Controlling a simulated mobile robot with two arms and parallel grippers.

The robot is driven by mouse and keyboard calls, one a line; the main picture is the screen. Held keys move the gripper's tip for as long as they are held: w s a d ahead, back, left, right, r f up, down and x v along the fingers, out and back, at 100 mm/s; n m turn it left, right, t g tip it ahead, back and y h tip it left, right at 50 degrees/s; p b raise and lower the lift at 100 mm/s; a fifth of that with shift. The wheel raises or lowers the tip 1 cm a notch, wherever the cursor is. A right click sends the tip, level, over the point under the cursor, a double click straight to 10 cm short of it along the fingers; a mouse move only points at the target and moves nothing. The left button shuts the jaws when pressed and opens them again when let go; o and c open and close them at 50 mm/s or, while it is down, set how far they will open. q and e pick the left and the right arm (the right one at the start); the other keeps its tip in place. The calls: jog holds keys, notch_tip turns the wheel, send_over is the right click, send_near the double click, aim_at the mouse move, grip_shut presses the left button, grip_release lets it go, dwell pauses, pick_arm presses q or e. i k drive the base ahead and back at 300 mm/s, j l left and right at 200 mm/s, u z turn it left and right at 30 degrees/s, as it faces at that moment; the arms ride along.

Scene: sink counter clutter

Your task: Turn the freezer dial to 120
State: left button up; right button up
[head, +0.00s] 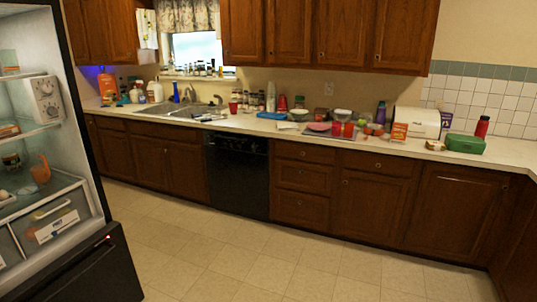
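A tall refrigerator (83,135) stands open-fronted at the left edge of the head view, cut off by the frame. Its upper shelf holds a white box (42,100) with a small round mark on its face; I cannot tell whether this is a dial. A small red light (108,237) shows on the dark lower section (85,270). No freezer dial can be made out with certainty, and no setting is readable. Neither of my grippers is in view.
A long counter with wooden cabinets (170,162) runs along the back wall, with a sink (180,110), a black dishwasher (237,175) and much clutter on top. A white bread box (418,122) stands at right. The tiled floor (260,255) is clear.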

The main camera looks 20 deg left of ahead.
aim_at(51, 111)
jog(key=i+j+u, duration=0.1)
jog(key=i+u, duration=0.65)
jog(key=u, duration=0.2)
jog(key=i+l+u, duration=0.2)
jog(key=i+u, duration=0.15)
jog(key=u, duration=0.15)
jog(key=i+j+u, duration=0.1)
jog(key=i+u, duration=0.2)
jog(key=u, duration=0.2)
jog(key=i+u, duration=0.25)
jog(key=u, duration=0.25)
jog(key=i+l+u, duration=0.2)
jog(key=u, duration=0.25)
jog(key=i, duration=0.1)
